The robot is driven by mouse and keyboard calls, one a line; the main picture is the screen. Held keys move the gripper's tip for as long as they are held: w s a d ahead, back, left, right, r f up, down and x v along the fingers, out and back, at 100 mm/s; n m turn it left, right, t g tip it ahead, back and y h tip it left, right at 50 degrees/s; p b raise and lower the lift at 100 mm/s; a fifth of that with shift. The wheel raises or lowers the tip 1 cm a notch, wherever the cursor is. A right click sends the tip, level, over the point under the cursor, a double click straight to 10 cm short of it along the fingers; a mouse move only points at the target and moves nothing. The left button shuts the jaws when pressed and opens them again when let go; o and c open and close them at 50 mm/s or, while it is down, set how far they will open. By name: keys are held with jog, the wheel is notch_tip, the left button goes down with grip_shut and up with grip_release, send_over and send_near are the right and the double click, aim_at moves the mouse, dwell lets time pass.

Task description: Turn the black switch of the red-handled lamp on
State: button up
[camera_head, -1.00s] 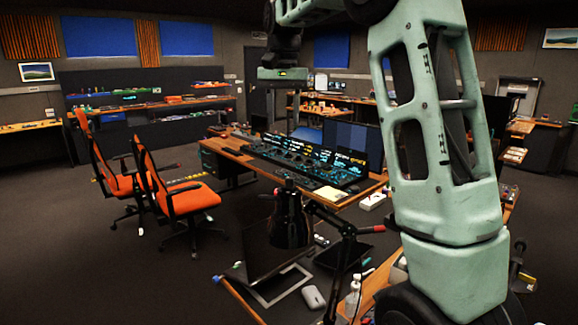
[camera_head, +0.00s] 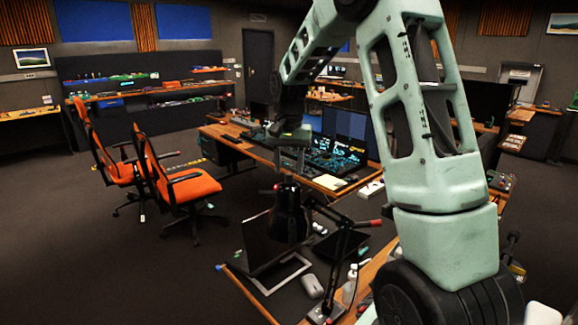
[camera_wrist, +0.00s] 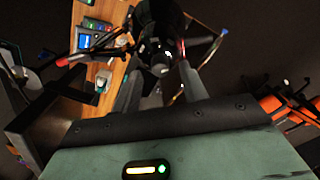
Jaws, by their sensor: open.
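The black lamp stands on the near desk; its shade (camera_head: 290,215) hangs at the left end of a jointed arm with a red handle (camera_head: 376,222). My gripper (camera_head: 290,168) points down just above the top of the shade. In the wrist view the dark lamp head (camera_wrist: 160,28) lies beyond and between the tips of my open fingers (camera_wrist: 158,76). Nothing is held between them. Small bright spots show on the lamp's top end, but I cannot make out the black switch clearly. Whether the fingers touch the lamp cannot be told.
Below the lamp are a laptop (camera_head: 262,245), a white mouse (camera_head: 312,286) and a bottle (camera_head: 349,290). Behind stands a console desk with a lit panel (camera_head: 325,155). Orange chairs (camera_head: 188,188) stand at left, with open floor around them.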

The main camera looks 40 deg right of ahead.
jog(key=shift+f, duration=1.05)
grip_shut()
jog(key=shift+n, duration=0.3)
jog(key=n, duration=0.2)
jog(key=n+b, duration=0.1)
jog(key=n, duration=0.2)
jog(key=shift+d+t+y, duration=0.1)
jog(key=shift+t+y, duration=0.2)
jog(key=n+y, duration=0.1)
jog(key=n, duration=0.5)
jog(key=shift+b, duration=0.3)
